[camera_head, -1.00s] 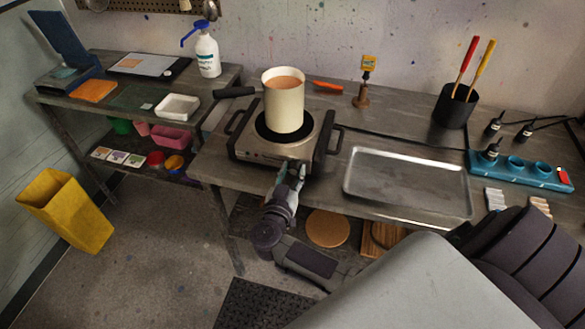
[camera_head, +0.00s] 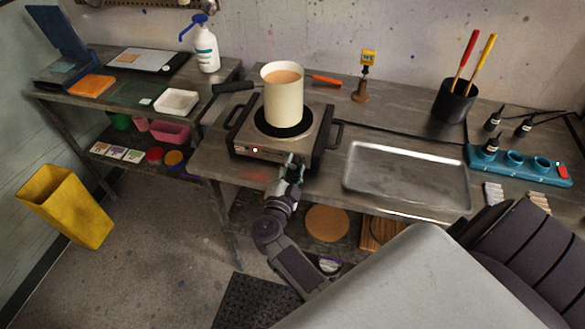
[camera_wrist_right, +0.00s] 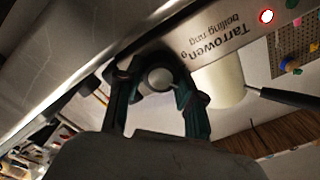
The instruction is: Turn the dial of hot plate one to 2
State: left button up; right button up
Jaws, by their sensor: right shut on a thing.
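The hot plate (camera_head: 245,143), a steel box with dark side handles, stands on the bench with a cream pot (camera_head: 284,103) of orange liquid on its black ring. A small lamp (camera_head: 255,150) glows red on its front. My right gripper (camera_head: 292,158) is at the right part of that front. In the right wrist view its fingers are shut around the round dial (camera_wrist_right: 159,78), beside the lettering "Tarrowen boiling ring". The red lamp (camera_wrist_right: 267,16) shows there too. The fingers hide part of the dial, and I cannot read its setting. My left gripper is not in view.
A metal tray (camera_head: 405,203) lies to the right of the hot plate. A black-handled tool (camera_head: 234,87) and an orange-handled one (camera_head: 326,81) lie near the pot. A black cup (camera_head: 455,105) with two rods and a blue rack (camera_head: 500,171) stand farther right.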

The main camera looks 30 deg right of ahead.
jog(key=shift+s+f+m, duration=0.1)
jog(key=shift+f+m, duration=0.1)
jog(key=shift+m, duration=0.8)
jog(key=shift+b, duration=0.3)
jog(key=o, duration=1.1)
jog(key=shift+o, duration=0.2)
jog(key=shift+r, duration=0.1)
jog(key=shift+r, duration=0.1)
